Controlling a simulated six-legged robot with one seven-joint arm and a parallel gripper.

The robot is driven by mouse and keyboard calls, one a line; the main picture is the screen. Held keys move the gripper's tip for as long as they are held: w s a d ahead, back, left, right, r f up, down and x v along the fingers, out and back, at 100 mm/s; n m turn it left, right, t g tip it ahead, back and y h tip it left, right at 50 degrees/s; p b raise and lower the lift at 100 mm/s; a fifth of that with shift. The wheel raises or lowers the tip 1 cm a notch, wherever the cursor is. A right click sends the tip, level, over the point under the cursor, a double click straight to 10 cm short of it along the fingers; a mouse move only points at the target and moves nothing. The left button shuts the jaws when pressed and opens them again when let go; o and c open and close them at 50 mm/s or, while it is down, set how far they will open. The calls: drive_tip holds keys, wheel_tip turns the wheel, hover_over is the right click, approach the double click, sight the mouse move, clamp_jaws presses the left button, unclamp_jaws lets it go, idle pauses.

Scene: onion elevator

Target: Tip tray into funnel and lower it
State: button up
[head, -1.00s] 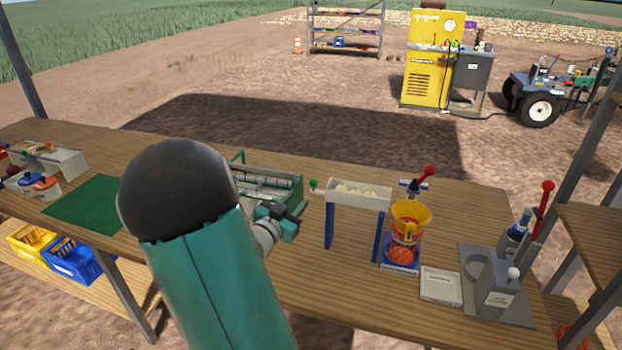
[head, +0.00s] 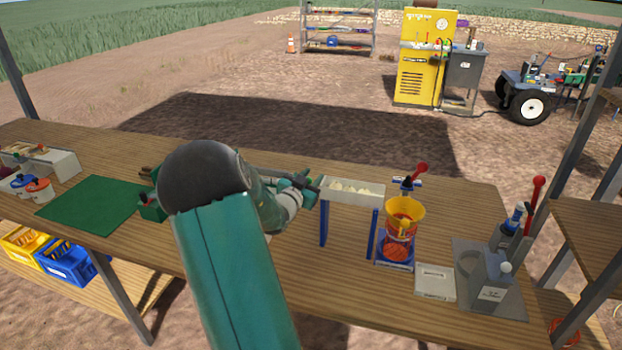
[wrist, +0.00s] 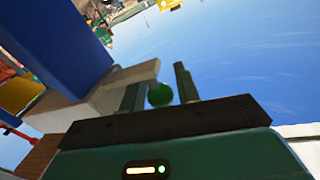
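The white tray (head: 365,199) sits level on blue posts (head: 324,222) and holds pale onions. The yellow funnel (head: 404,208) stands just right of it, above an orange-red net (head: 397,250). My gripper (head: 310,182) is at the tray's left end. In the wrist view, a green knob (wrist: 159,95) shows between the two fingers of my gripper (wrist: 159,88), which look open with a small gap. I cannot tell whether either finger touches the knob. In the head view the gripper hides the knob. The tray's pale end (wrist: 95,107) also shows in the wrist view.
A red-knobbed lever (head: 420,170) stands behind the funnel. A white square plate (head: 434,283) and a grey lever press (head: 490,280) are to the right. A green mat (head: 92,205) lies at the left. The table front below the tray is clear.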

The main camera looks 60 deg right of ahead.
drive_tip(key=shift+c, duration=0.2)
clamp_jaws()
drive_tip(key=shift+r, duration=0.1)
drive_tip(key=s+r+m+y, duration=0.1)
drive_tip(key=s+r+m, duration=0.3)
drive_tip(key=r, duration=0.5)
drive_tip(key=shift+s+d+r+m, duration=0.35)
drive_tip(key=shift+m, duration=0.65)
drive_tip(key=shift+o, duration=0.2)
unclamp_jaws()
